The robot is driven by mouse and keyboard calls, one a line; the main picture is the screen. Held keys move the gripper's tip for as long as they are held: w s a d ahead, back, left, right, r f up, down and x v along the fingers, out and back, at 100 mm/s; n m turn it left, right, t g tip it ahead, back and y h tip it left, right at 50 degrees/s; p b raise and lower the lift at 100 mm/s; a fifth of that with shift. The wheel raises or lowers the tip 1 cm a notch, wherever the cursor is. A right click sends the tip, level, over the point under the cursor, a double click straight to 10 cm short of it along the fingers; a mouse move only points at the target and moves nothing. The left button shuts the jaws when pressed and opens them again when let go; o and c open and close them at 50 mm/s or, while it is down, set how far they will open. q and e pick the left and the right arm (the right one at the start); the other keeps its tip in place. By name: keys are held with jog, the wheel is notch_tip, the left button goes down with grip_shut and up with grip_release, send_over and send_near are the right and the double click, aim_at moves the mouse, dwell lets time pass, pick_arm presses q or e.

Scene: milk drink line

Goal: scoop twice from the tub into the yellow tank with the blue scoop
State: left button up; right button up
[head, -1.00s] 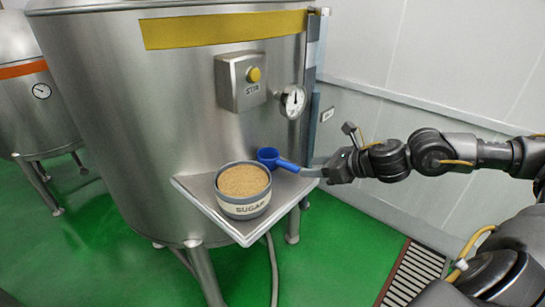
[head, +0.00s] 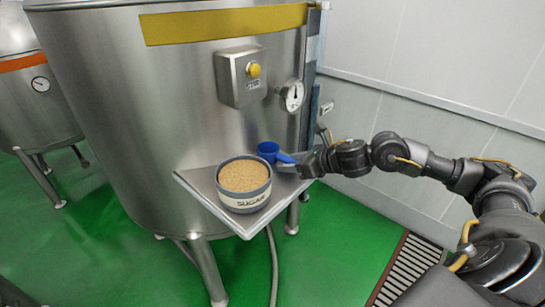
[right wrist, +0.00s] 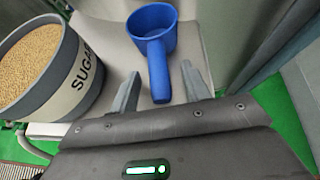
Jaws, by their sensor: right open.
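The blue scoop (head: 268,151) rests on the metal shelf, behind and right of the sugar tub (head: 243,197). My right gripper (head: 297,160) is at the scoop's handle. In the right wrist view the open fingers (right wrist: 158,88) stand apart on either side of the blue handle (right wrist: 158,72), and the scoop cup shows empty. The sugar tub, full of tan grains, is at the left in that view (right wrist: 38,65). The steel tank with the yellow band (head: 225,25) stands behind the shelf. My left gripper is not in view.
The shelf (head: 205,186) is a small tilted-looking steel plate fixed to the tank. A control box with a yellow button (head: 240,76) and a gauge (head: 293,96) are on the tank above. Another tank with an orange band (head: 22,69) stands at the left. A floor drain (head: 402,270) is at the right.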

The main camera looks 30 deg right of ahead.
grip_shut()
jog(key=shift+r+p, duration=2)
jog(key=shift+r, duration=1.05)
